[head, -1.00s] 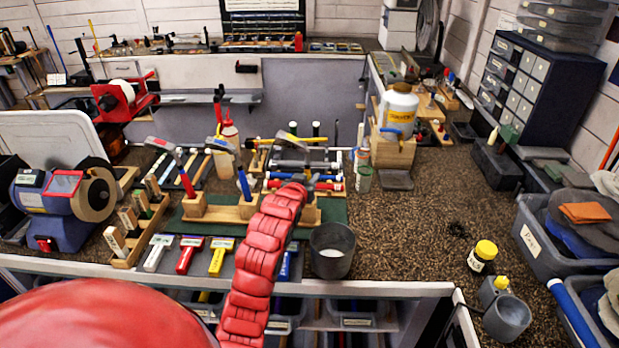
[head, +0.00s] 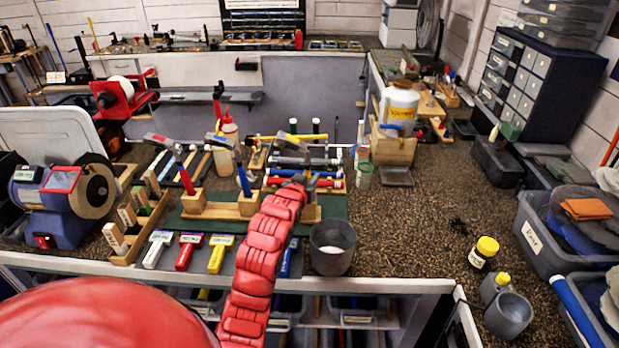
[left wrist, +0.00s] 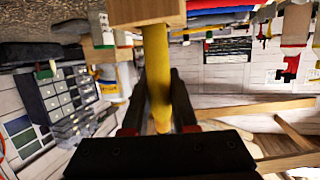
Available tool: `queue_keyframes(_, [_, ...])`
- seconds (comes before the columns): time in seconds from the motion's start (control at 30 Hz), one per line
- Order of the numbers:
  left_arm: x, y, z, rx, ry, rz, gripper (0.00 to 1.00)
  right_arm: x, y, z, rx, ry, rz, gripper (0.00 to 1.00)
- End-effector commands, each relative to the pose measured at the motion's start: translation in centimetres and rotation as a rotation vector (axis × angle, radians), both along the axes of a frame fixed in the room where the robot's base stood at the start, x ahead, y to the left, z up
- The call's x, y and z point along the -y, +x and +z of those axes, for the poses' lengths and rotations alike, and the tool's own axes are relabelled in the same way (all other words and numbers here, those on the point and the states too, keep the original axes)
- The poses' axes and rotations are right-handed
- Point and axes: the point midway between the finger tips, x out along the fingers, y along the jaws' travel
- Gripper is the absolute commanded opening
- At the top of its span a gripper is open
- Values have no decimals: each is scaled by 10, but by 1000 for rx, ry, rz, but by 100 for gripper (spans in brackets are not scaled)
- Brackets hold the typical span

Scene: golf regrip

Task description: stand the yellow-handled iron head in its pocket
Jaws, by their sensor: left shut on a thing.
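The yellow handle (left wrist: 157,60) of the iron head lies between the fingers of my left gripper (left wrist: 163,82) in the left wrist view, and the gripper is shut on it. The handle's far end meets a wooden block (left wrist: 140,12); I cannot tell how deep it sits. In the head view my left gripper (head: 308,182) is over the right-hand wooden block (head: 311,214), and my red arm covers most of that spot. My right gripper is not in view.
A red-handled head (head: 185,176) and a blue-handled head (head: 243,178) stand in wooden blocks to the left on the green mat (head: 334,207). A grey cup (head: 332,248) stands close to the right.

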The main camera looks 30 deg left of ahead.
Motion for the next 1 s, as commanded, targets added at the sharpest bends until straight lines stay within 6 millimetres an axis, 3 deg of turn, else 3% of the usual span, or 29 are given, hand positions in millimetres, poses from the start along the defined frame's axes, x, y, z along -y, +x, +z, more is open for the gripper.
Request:
queue_keyframes(0.27, [0,0,1,2,1,0,0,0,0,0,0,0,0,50])
queue_keyframes(0.3, [0,0,1,2,1,0,33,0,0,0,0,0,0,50])
queue_keyframes(0.47, [0,0,1,2,1,0,61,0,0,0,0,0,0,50])
queue_keyframes(0.77, [0,-2,0,1,0,0,61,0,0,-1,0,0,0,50])
queue_keyframes(1.0, [7,-25,5,2,2,1,61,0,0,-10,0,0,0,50])
